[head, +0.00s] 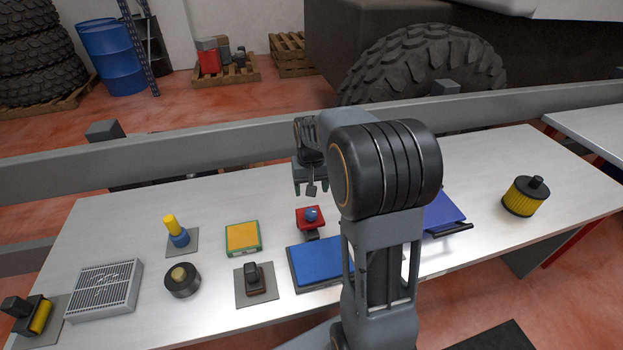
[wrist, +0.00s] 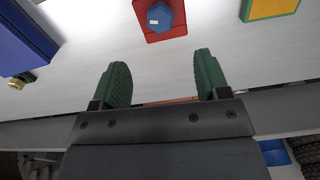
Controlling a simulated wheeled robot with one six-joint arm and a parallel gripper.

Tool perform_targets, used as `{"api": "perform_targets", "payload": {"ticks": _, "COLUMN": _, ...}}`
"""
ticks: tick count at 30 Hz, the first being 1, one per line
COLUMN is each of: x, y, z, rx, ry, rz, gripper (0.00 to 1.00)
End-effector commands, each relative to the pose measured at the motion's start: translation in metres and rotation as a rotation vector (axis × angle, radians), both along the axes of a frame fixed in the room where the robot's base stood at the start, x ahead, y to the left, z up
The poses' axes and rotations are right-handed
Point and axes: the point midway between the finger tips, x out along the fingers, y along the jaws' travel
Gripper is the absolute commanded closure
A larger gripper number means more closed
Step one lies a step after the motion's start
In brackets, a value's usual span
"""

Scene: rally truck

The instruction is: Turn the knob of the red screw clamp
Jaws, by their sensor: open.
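The red screw clamp (head: 309,222) stands near the middle of the light workbench, with a blue knob (head: 312,213) on top. In the wrist view the red clamp (wrist: 142,27) is at the top edge, partly cut off, with its blue hexagonal knob (wrist: 160,17) facing the camera. My gripper (head: 311,187) is above and beyond the clamp in the head view, apart from it. In the wrist view its two green-padded fingers (wrist: 154,84) are spread, with nothing between them, and the knob lies beyond the fingertips.
A blue case (head: 317,264) lies just in front of the clamp. A yellow-green box (head: 242,238), a black-and-tan round part (head: 182,280) and a blue-and-yellow part (head: 176,233) stand to the left. A grey rail (head: 200,142) runs along the bench's back.

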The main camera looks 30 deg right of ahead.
Motion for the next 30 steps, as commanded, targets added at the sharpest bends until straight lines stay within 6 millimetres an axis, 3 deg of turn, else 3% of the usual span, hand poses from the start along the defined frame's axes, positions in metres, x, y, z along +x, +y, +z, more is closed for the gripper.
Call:
{"api": "perform_targets", "payload": {"ticks": 3, "x": 0.0, "y": 0.0, "z": 0.016, "rx": -0.001, "ry": -0.003, "rz": 0.0, "gripper": 0.31}}
{"api": "perform_targets", "payload": {"ticks": 9, "x": 0.0, "y": 0.0, "z": 0.031, "rx": 0.0, "ry": 0.0, "rz": 0.0, "gripper": 0.31}}
{"api": "perform_targets", "payload": {"ticks": 30, "x": 0.0, "y": 0.0, "z": 0.033, "rx": 0.0, "ry": 0.0, "rz": 0.0, "gripper": 0.31}}
